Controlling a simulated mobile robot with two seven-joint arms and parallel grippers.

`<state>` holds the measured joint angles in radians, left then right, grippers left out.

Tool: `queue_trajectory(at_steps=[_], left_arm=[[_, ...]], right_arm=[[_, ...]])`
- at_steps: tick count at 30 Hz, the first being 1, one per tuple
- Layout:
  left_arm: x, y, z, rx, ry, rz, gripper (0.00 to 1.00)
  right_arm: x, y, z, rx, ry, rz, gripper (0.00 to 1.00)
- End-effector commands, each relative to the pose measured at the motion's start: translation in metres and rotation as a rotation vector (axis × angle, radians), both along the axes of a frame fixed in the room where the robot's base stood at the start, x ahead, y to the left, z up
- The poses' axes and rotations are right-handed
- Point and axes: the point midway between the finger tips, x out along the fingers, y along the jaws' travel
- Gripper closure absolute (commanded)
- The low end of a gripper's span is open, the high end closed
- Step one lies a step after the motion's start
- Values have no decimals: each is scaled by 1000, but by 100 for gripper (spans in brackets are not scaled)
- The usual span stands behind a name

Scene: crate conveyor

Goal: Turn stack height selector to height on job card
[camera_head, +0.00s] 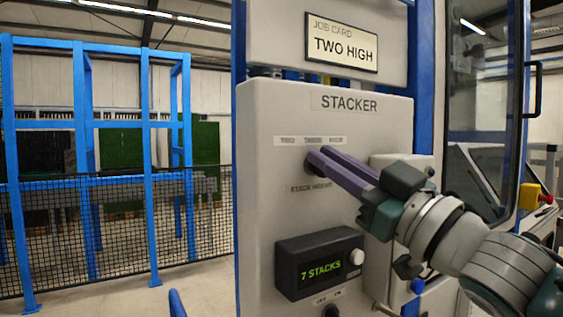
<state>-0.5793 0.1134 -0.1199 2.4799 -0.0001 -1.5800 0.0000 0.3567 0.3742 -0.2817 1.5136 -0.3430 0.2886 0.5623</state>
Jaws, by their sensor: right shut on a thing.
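The stack height selector (313,160) is on the grey stacker panel (262,215), above a label ending in "height" and below a row of small position labels (311,140). My right gripper (324,160) reaches in from the right, its purple fingers shut on the selector. The fingers hide most of the knob, so I cannot tell which way it points. The job card (341,42) above the panel reads "TWO HIGH". My left gripper is not in view.
A display box (320,262) reading "7 STACKS", with a white knob, sits below the selector. A light grey box (402,160) is beside my right gripper. A blue frame with mesh fence (100,225) stands at the left. A glazed door with a black handle (532,90) is at the right.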

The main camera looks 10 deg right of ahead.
Motion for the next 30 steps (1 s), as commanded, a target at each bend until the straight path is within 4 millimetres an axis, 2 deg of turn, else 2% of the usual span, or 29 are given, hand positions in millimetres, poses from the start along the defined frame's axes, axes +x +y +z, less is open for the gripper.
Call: queue_trajectory(at_steps=[1,15,30], left_arm=[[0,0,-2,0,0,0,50],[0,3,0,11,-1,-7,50],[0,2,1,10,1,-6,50]], right_arm=[[2,-2,-11,-49,12,-11,100],[2,-2,-11,-380,-109,-11,100],[1,-1,-12,-494,-153,-12,100]])
